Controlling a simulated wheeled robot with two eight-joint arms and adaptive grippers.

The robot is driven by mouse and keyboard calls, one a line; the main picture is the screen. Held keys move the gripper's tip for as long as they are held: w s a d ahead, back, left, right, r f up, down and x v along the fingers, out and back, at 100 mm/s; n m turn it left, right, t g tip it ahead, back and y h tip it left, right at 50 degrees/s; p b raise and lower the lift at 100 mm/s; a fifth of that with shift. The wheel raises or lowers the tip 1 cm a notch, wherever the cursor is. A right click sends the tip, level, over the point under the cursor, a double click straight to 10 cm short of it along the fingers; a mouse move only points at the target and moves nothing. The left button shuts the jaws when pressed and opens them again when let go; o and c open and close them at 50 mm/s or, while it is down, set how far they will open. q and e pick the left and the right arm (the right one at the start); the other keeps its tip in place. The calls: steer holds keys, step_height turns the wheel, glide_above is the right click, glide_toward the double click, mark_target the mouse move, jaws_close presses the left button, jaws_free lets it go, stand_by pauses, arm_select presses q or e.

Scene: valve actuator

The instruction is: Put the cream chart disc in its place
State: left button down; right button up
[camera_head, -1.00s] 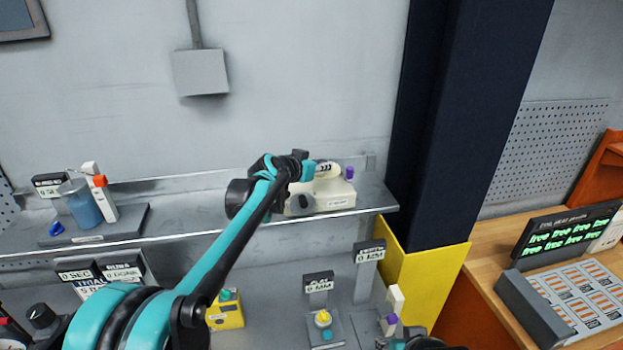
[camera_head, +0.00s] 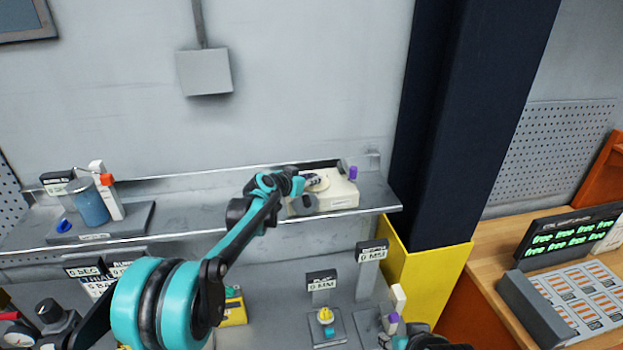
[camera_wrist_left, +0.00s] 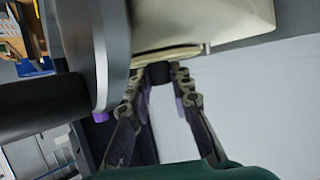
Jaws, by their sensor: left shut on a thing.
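The cream chart disc (camera_head: 318,183) lies roughly flat at the top of a cream recorder box (camera_head: 338,198) on the shelf. My left gripper (camera_head: 309,181) is at the disc's left side, low over the box. In the left wrist view its fingers (camera_wrist_left: 160,78) are closed around a small dark piece beside the thin cream disc edge (camera_wrist_left: 165,53). Whether the disc fully rests on its seat is hidden. A dark part at the bottom edge (camera_head: 428,342) looks like my right gripper; its jaws cannot be made out.
A dark grey round knob (camera_head: 302,205) on the box's front is close to my left gripper. A purple knob (camera_head: 353,172) is at its back right. A blue jar (camera_head: 88,205) stands on the shelf at left. A dark column (camera_head: 460,120) rises right of the shelf.

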arm_select(q)
steer(key=shift+f, duration=0.25)
steer(key=c, duration=1.4)
jaws_free()
steer(key=shift+o, duration=0.2)
steer(key=shift+r, duration=0.15)
steer(key=shift+r, duration=0.25)
steer(key=b+v, duration=0.1)
steer(key=v, duration=1.1)
steer(key=s+a+f+n+g+y, duration=0.1)
steer(key=s+a+f+n+y, duration=0.1)
steer(key=s, duration=0.9)
steer(key=s+a+f+n+g+y, duration=0.1)
steer(key=s+a+f+y, duration=0.15)
steer(key=s, duration=0.85)
steer(key=s+a+f+n+g+y, duration=0.1)
steer(key=s+a+f+n, duration=0.1)
steer(key=s, duration=0.6)
steer(key=s+a+f+n+g+y, duration=0.1)
steer(key=s+a+f+y, duration=0.1)
steer(key=s+a+f, duration=0.2)
steer(key=s+f, duration=0.3)
steer(key=s, duration=0.1)
steer(key=shift+s+a+f+n, duration=0.2)
steer(key=shift+a+f+n, duration=0.15)
steer(key=shift+n, duration=0.05)
steer(key=shift+w, duration=0.1)
